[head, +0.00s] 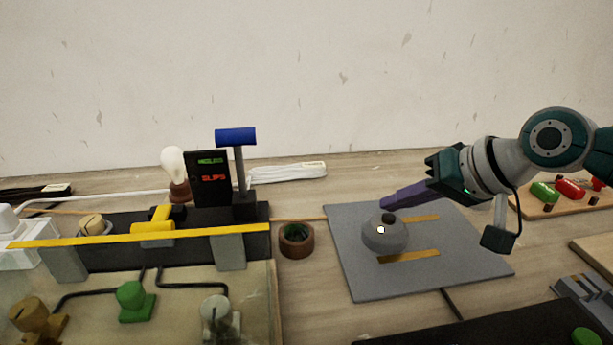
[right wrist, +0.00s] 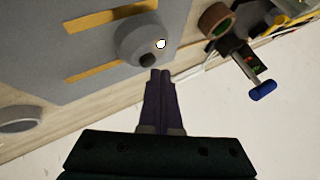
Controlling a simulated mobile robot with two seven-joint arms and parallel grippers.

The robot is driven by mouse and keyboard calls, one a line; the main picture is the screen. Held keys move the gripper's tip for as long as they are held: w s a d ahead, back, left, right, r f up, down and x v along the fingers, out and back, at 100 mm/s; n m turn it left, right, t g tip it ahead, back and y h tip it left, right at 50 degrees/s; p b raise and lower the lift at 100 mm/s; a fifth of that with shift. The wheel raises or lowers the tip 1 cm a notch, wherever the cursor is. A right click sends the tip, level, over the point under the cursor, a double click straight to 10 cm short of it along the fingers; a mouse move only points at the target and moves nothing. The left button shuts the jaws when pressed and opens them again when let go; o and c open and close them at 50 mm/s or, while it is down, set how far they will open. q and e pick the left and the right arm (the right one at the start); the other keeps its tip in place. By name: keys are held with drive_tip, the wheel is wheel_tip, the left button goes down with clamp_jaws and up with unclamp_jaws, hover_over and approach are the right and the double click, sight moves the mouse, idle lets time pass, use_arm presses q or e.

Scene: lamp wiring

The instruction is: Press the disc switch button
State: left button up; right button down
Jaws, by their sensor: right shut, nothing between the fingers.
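The disc switch (head: 383,237) is a grey round dome on a grey square board (head: 350,275) with two yellow strips. It has a dark button (head: 389,218) on top and a small white spot beside it. In the right wrist view the disc switch (right wrist: 135,35) is ahead of the fingers, with its dark button (right wrist: 148,60) close to the tips. My right gripper (head: 386,203) has its purple fingers together and empty. Its tips (right wrist: 159,72) are right by the button; I cannot tell whether they touch. My left gripper is not in view.
A brown tape ring (head: 296,240) lies left of the board. Farther left stand a blue-topped post (head: 236,137), a dark sign (head: 209,178), a bulb (head: 174,165) and a yellow bar (head: 100,238). A wooden board with red and green parts (head: 570,190) lies right.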

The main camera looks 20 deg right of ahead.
drive_tip(key=shift+f, duration=0.1)
idle(0.5)
drive_tip(key=shift+f+b, duration=0.3)
drive_tip(key=shift+f, duration=0.1)
drive_tip(key=shift+r+p, duration=0.45)
drive_tip(key=shift+p, duration=0.15)
drive_tip(key=shift+r, duration=0.1)
wheel_tip(320, 180, up, 6)
drive_tip(key=p, duration=0.6)
